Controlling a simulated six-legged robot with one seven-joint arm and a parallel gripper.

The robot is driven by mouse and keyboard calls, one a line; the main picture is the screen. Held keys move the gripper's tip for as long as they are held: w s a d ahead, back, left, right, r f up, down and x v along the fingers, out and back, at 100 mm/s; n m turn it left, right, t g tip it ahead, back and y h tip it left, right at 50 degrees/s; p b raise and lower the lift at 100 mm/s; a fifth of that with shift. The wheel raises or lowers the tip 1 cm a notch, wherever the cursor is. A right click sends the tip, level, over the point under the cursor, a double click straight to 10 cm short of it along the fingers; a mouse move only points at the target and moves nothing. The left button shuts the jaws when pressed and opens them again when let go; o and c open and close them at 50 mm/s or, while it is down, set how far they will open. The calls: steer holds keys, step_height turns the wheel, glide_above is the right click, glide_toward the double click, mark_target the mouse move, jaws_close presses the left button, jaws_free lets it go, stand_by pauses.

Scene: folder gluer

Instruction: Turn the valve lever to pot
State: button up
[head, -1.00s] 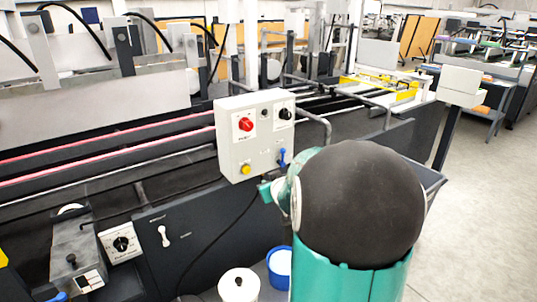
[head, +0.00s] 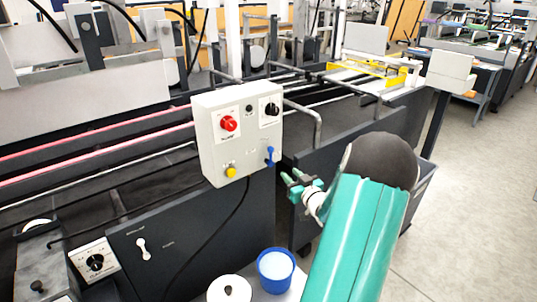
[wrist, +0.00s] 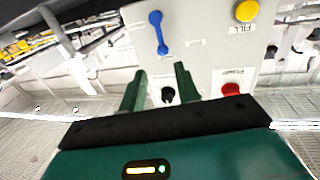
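The blue valve lever (head: 269,156) is on the front of the white control box (head: 208,150), at its lower right in the head view. It stands roughly upright there. In the wrist view the lever (wrist: 158,33) shows at the top, its round end uppermost, with small labels near it that I cannot read. My gripper (head: 292,186) is just right of and below the lever in the head view. In the wrist view my gripper (wrist: 160,82) has its two green fingers apart with nothing between them. The lever lies beyond the fingertips, apart from them.
The box also carries a red knob (head: 229,124), a black knob (head: 271,109) and a yellow button (head: 230,172). A blue bucket (head: 262,282) and a white-lidded container (head: 229,290) stand below. A bent grey rail (head: 318,128) is right of the box. Open floor lies at the right.

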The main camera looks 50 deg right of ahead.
mark_target(271, 155)
steer(key=x, duration=1.4)
steer(key=shift+a+f, duration=0.15)
steer(key=shift+f, duration=0.05)
steer(key=shift+c, duration=0.4)
jaws_close()
